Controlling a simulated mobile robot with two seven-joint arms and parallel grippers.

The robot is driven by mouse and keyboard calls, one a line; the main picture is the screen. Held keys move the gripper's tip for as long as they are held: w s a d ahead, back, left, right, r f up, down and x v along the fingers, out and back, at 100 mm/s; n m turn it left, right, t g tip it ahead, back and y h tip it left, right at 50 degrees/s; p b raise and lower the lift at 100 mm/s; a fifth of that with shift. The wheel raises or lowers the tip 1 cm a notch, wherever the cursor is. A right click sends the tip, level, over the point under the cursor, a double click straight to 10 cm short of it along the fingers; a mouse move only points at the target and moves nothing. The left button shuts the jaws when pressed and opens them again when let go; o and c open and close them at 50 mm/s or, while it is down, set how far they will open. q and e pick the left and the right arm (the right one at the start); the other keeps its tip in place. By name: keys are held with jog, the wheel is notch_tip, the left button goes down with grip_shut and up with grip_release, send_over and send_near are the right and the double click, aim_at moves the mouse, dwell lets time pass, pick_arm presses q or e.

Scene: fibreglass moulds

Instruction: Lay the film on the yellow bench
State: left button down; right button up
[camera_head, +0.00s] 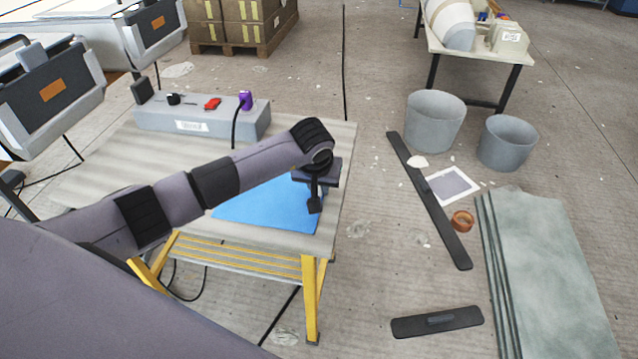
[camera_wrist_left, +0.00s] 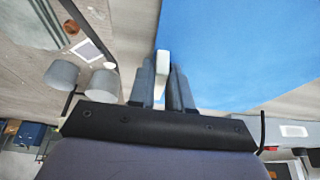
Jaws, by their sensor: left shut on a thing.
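The film (camera_head: 265,210) is a bright blue sheet, seen over the pale top of the yellow bench (camera_head: 309,300) near its front right corner. It looks flat; I cannot tell whether all of it touches the top. My left gripper (camera_head: 314,207) points down at the film's right edge and is shut on it. Part of the film is hidden behind my left forearm. In the left wrist view, the film (camera_wrist_left: 245,50) fills the upper right beside the closed fingers (camera_wrist_left: 165,75), with a small white piece at their tips. My right gripper is not in view.
A grey box (camera_head: 250,125) with small items and a purple tool stands at the bench's back. On the floor to the right are two grey buckets (camera_head: 434,120), a long dark bar (camera_head: 430,200), an orange tape roll (camera_head: 462,221) and grey-green sheets (camera_head: 555,260).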

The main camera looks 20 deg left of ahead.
pick_arm(q)
jog(key=c, duration=1.1)
grip_release()
jog(key=shift+o, duration=0.2)
